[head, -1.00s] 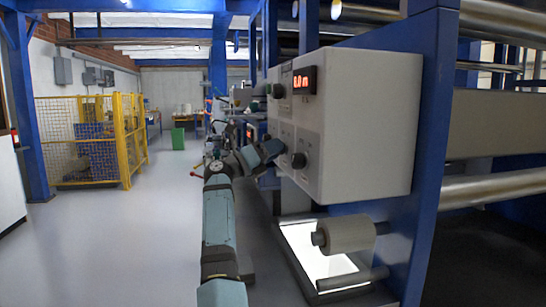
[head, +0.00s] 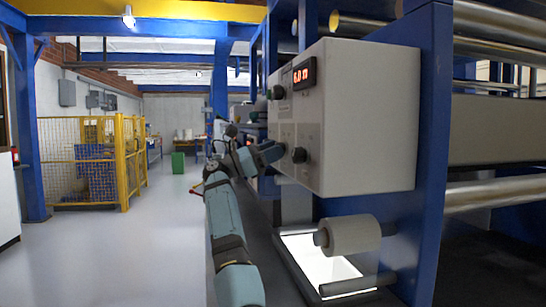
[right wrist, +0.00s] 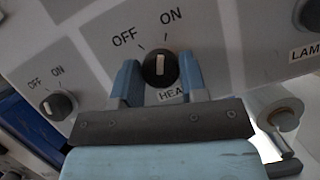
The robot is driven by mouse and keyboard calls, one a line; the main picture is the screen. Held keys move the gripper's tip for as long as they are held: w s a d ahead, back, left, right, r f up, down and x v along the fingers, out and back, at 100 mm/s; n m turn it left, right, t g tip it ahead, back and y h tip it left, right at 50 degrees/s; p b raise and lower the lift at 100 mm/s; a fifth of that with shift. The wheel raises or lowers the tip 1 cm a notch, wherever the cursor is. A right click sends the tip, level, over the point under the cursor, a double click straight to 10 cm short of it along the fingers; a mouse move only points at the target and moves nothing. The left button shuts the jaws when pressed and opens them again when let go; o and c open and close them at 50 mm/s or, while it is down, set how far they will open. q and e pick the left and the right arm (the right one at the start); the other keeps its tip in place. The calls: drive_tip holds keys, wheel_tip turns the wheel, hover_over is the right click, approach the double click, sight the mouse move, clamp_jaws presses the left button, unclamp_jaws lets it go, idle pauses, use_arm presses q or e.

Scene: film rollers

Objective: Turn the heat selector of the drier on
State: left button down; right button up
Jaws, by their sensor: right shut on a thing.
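The heat selector is a black round knob (right wrist: 160,68) with a white pointer line, on the grey drier panel (right wrist: 215,60) below OFF and ON marks. Its label is partly covered and reads "HEA". The pointer stands upright in the right wrist view, nearer the ON mark than the OFF mark. My right gripper (right wrist: 160,80) has its two blue fingers on either side of the knob, shut on it. In the head view my right gripper (head: 278,152) is at the left face of the control box (head: 370,120), hiding the heat knob. My left gripper is out of view.
A similar OFF/ON knob (right wrist: 59,105) sits to the left, and a LAMP knob (right wrist: 310,14) to the right. A red display (head: 304,73) is above. A roller (head: 350,235) sticks out below the box. Open floor (head: 110,250) lies left of my arm.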

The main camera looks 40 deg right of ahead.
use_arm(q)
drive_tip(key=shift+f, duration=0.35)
use_arm(e)
drive_tip(key=shift+m+y, duration=0.3)
drive_tip(key=shift+m, duration=0.5)
drive_tip(key=o, duration=0.9)
drive_tip(key=shift+w, duration=0.1)
use_arm(q)
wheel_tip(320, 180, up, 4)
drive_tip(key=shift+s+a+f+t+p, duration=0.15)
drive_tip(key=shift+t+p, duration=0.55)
drive_tip(key=shift+p, duration=0.55)
use_arm(e)
drive_tip(key=v, duration=1.3)
drive_tip(key=shift+w+a+f, duration=0.25)
drive_tip(key=shift+f, duration=0.05)
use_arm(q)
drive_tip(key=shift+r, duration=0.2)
